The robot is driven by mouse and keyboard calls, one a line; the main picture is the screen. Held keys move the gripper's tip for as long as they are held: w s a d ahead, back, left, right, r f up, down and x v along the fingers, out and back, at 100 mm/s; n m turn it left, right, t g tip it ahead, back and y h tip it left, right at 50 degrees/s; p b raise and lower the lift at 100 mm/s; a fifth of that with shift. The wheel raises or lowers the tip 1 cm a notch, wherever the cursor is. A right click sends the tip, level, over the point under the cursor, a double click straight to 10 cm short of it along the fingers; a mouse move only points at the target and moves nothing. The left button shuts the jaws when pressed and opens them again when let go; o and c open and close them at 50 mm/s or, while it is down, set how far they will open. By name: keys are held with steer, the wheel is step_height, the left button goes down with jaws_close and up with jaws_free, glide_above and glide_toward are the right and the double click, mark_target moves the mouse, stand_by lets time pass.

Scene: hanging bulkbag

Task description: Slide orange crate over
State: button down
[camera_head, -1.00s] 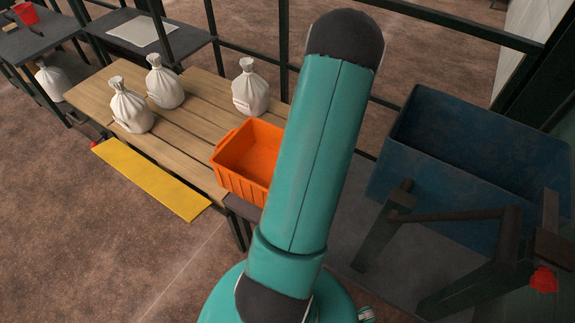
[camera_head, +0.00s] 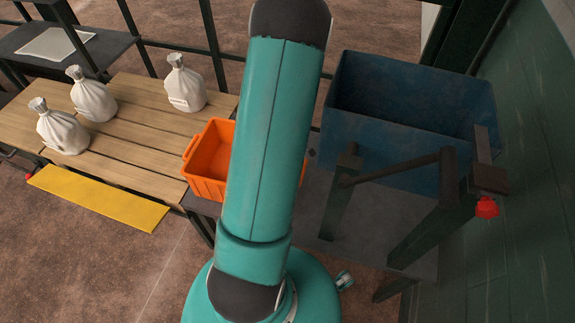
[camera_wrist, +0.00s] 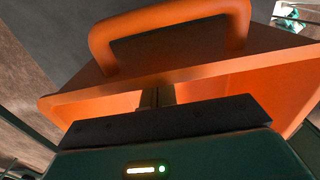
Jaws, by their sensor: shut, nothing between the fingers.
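The orange crate (camera_head: 207,163) stands at the right end of the wooden table, partly behind my arm in the head view. A sliver of it shows to the right of the arm. In the wrist view, its rim and looped handle (camera_wrist: 170,15) fill the upper part, close in front of my gripper (camera_wrist: 157,97). The fingers are shut with nothing between them and reach to the crate under its rim. Whether they touch its wall I cannot tell. The head view hides my gripper behind the arm.
Several white tied sacks (camera_head: 185,84) stand on the wooden table (camera_head: 140,140), left of the crate. A yellow strip (camera_head: 98,198) runs along its front. A dark grey surface (camera_head: 310,205) with a blue bin (camera_head: 400,130) and a dark metal frame lies to the right.

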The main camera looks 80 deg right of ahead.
step_height(320, 180, up, 10)
steer(key=w, duration=0.3)
steer(key=shift+d, duration=0.25)
